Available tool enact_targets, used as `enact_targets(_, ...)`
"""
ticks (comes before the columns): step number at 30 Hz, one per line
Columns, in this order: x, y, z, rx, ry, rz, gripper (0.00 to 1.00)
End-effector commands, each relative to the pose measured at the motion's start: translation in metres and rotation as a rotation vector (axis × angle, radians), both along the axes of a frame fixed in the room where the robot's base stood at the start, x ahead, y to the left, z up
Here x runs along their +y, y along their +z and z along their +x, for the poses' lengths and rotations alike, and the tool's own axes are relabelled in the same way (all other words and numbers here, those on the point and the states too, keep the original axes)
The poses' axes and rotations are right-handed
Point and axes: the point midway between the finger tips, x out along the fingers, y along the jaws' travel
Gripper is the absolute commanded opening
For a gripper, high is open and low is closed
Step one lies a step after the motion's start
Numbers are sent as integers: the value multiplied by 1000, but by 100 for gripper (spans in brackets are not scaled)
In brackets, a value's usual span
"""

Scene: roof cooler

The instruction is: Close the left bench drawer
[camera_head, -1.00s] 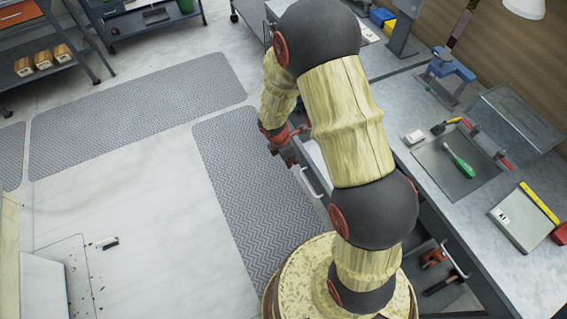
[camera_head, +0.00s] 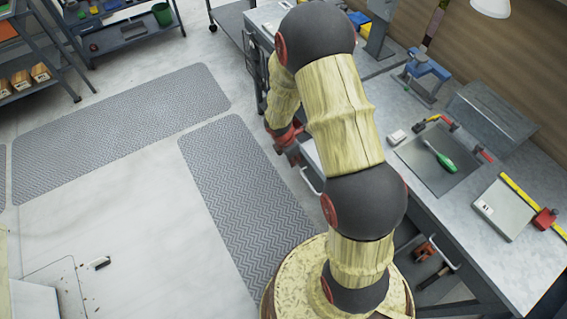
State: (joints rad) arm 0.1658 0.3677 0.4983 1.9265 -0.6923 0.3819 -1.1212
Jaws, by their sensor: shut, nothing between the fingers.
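The left bench drawer (camera_head: 316,190) is mostly hidden behind my arm. A slice of its grey front and its light bar handle show just left of the arm, and the front appears to stand out from the bench (camera_head: 450,230). How far it is open is hard to tell. My gripper (camera_head: 291,153), red and dark, is shut with nothing held. It is at the far end of the drawer front, beside the handle. Contact between its fingers and the drawer cannot be made out.
Another drawer (camera_head: 440,285) lower right is open, with an orange tool and a hammer inside. The bench top carries a blue vise (camera_head: 425,75), a grey tray with a green-handled tool (camera_head: 440,152) and a yellow ruler (camera_head: 530,202). Floor mats (camera_head: 235,190) left of my arm are clear.

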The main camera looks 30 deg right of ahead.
Motion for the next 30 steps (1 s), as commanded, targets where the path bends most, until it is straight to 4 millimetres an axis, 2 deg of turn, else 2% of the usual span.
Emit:
enact_targets(3, -36, 4, 0, 0, -8, 0, 0)
enact_targets(12, -119, 5, 3, 0, -7, 1, 0)
enact_targets(18, -168, 5, 5, 1, -4, 1, 0)
enact_targets(24, -204, 3, 6, 1, -3, 1, 0)
enact_targets(30, -224, 2, 7, -1, -3, 0, 0)
